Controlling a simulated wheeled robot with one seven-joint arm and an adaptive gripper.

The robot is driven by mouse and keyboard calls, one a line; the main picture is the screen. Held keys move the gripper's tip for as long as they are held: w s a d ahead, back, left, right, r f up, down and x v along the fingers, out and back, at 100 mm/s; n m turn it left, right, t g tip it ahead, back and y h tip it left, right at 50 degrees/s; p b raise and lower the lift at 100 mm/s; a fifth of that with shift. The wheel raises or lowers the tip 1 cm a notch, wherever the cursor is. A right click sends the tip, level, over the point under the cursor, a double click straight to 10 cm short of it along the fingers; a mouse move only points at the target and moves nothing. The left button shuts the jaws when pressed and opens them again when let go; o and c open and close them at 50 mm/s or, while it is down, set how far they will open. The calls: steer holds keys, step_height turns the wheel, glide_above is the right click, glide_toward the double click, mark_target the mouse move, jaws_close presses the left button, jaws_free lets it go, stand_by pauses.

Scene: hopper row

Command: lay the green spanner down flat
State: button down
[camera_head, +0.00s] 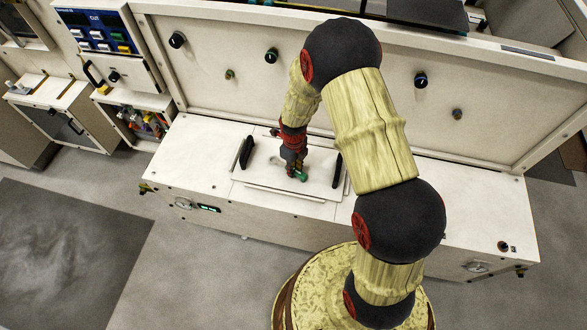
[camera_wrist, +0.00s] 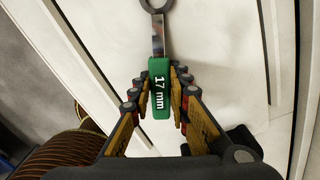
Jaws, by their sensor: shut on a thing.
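The green spanner (camera_wrist: 159,88) has a green handle marked "17 mm" and a metal ring end, which shows at the top of the wrist view. My gripper (camera_wrist: 160,85) is shut on its green handle, with one finger on each side. In the head view a bit of the green handle (camera_head: 300,176) shows below my gripper (camera_head: 294,168), over a white panel with two black handles. I cannot tell whether the spanner touches the panel.
The white panel (camera_head: 262,189) has black upright handles at its left (camera_head: 246,152) and right (camera_head: 337,170). A white wall with several knobs stands behind the bench (camera_head: 440,215). An open shelf (camera_head: 140,122) with coloured items stands at the left. The bench top is clear left of the panel.

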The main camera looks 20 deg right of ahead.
steer(key=c, duration=1.7)
jaws_free()
steer(key=shift+f, duration=0.1)
steer(key=s+r+n+t+p, duration=0.1)
steer(key=s+r+n+p, duration=0.15)
steer(key=r+n, duration=0.95)
steer(key=s+r+n+t+p, duration=0.15)
steer(key=s+r, duration=0.25)
steer(key=r, duration=1.9)
steer(key=s+r+n+t, duration=0.1)
steer(key=s+r+n, duration=0.2)
steer(key=s+n, duration=0.2)
steer(key=s+a+r+n+t, duration=0.1)
steer(key=s+r+n, duration=0.3)
steer(key=s+n, duration=0.1)
steer(key=s+r+n+t, duration=0.1)
steer(key=s+r+n, duration=0.2)
steer(key=s+n, duration=0.2)
steer(key=shift+s+a+r+n, duration=0.3)
steer(key=shift+r+n, duration=0.05)
steer(key=shift+r, duration=0.05)
